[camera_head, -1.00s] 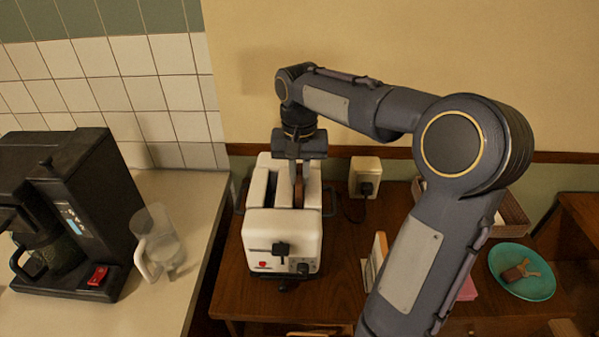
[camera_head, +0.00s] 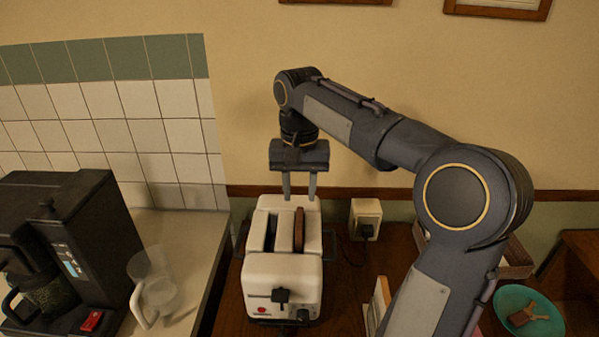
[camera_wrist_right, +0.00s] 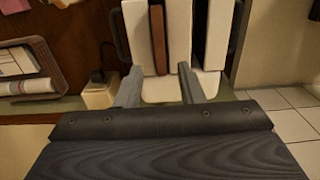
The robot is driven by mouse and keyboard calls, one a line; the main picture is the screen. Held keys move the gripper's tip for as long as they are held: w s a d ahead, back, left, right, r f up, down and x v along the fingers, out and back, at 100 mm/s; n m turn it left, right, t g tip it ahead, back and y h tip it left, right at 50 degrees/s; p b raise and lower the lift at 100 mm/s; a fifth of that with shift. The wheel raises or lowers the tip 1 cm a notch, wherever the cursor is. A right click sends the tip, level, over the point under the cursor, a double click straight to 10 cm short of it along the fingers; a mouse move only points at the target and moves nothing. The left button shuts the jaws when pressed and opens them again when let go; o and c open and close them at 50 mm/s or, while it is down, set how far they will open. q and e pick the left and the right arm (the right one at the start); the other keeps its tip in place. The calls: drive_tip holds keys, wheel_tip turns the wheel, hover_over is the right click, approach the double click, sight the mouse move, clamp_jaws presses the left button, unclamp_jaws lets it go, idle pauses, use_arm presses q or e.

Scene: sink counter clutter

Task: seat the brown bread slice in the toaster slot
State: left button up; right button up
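The white toaster (camera_head: 283,283) stands on the brown wooden table, with two long slots on top. The brown bread slice (camera_head: 299,229) is in the right slot, upright, with its top edge showing above the slot. The other slot looks dark and empty. My right gripper (camera_head: 298,196) is open and empty, above the far end of the toaster. In the right wrist view its two fingers (camera_wrist_right: 160,88) are spread apart, and the bread slice (camera_wrist_right: 157,38) lies beyond their tips, clear of both. The toaster (camera_wrist_right: 178,30) also shows there. My left gripper is not in view.
A coffee maker (camera_head: 75,245) and a clear jug (camera_head: 155,285) stand on the counter at left. A wall socket box (camera_head: 365,219) is behind the toaster to the right. A teal plate (camera_head: 530,318) with a brown piece lies at the far right.

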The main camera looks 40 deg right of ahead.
wheel_tip(320, 180, up, 4)
drive_tip(key=s+a+f+n+t, duration=0.1)
drive_tip(key=s+a, duration=0.1)
drive_tip(key=s, duration=0.1)
drive_tip(key=s+a+f+n+t+y, duration=0.1)
drive_tip(key=s+a+f, duration=0.1)
drive_tip(key=s, duration=0.2)
drive_tip(key=s+a+f+n+t, duration=0.1)
drive_tip(key=s+a+f+n, duration=0.1)
drive_tip(key=s+a, duration=0.1)
drive_tip(key=shift+s+a+f+y, duration=0.1)
drive_tip(key=shift+s+y, duration=0.05)
drive_tip(key=shift+y, duration=0.25)
drive_tip(key=s+a+f+n+t+y, duration=0.2)
drive_tip(key=s+a+f, duration=0.5)
drive_tip(key=s+f, duration=0.1)
drive_tip(key=shift+a+f+t, duration=0.2)
drive_tip(key=shift+f+t, duration=0.1)
drive_tip(key=shift+f, duration=0.6)
drive_tip(key=shift+s+r, duration=0.1)
